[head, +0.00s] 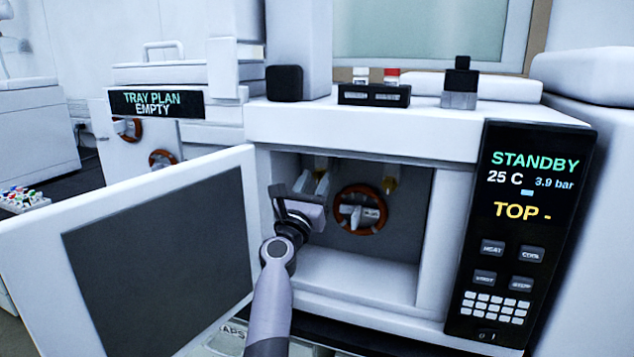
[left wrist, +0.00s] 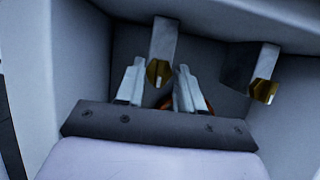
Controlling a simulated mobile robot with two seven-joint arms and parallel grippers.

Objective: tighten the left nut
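The left nut (left wrist: 158,73) is a brass hex piece under a grey fitting on the oven's ceiling. In the left wrist view it shows between the two finger tips of my left gripper (left wrist: 157,85), with gaps on both sides. My left gripper (head: 312,182) is inside the open oven and its fingers are apart, holding nothing. In the head view the gripper hides the left nut. The right nut (left wrist: 263,91) hangs from a second fitting to the right; it also shows in the head view (head: 390,182). My right gripper is out of view.
The oven door (head: 150,255) stands open to the left, close to my left arm. The oven floor (head: 350,277) is clear. A control panel (head: 515,240) reading STANDBY is on the right.

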